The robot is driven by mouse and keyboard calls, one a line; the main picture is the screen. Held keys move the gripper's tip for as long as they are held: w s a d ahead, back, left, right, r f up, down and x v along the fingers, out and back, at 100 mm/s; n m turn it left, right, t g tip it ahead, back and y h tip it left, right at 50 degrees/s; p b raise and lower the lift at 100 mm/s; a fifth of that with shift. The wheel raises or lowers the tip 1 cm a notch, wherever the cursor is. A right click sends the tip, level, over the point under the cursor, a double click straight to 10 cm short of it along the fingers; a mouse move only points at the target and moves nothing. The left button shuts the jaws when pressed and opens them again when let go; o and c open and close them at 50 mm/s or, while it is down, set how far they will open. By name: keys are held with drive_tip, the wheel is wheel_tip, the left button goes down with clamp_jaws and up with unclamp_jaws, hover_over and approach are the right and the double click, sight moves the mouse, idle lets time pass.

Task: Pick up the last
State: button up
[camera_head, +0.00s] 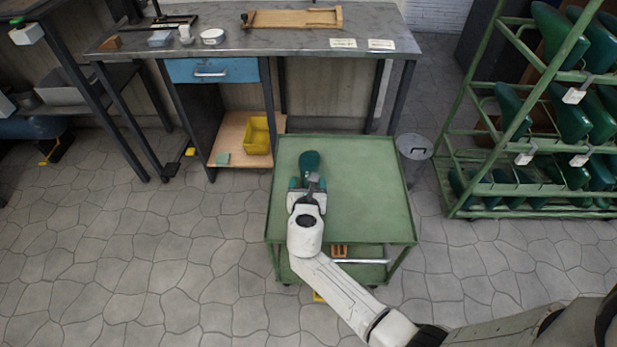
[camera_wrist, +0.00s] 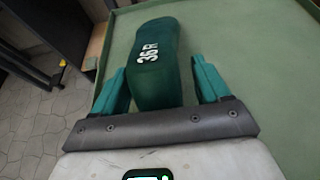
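The last (camera_head: 310,161) is dark green, foot-shaped and lies on the green cart top (camera_head: 365,190), toward its left side. In the wrist view the last (camera_wrist: 155,55) bears the white mark "36R" and points away from my gripper. My gripper (camera_head: 307,183) is at the near end of the last. In the wrist view its two teal fingers (camera_wrist: 160,78) stand apart, one on each side of the last. A gap shows on the right side; the left finger is very close, and contact cannot be told. The near end of the last is hidden behind the grey gripper body.
A metal workbench (camera_head: 290,40) with a blue drawer (camera_head: 212,70) stands behind the cart. A yellow bin (camera_head: 257,136) sits on its lower shelf. A grey lidded can (camera_head: 415,148) stands right of the cart, near a green rack (camera_head: 462,160) of lasts. The cart's right half is bare.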

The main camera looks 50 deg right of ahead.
drive_tip(key=c, duration=1)
drive_tip(key=shift+r, duration=0.1)
drive_tip(key=shift+c, duration=0.4)
drive_tip(key=shift+r, duration=0.15)
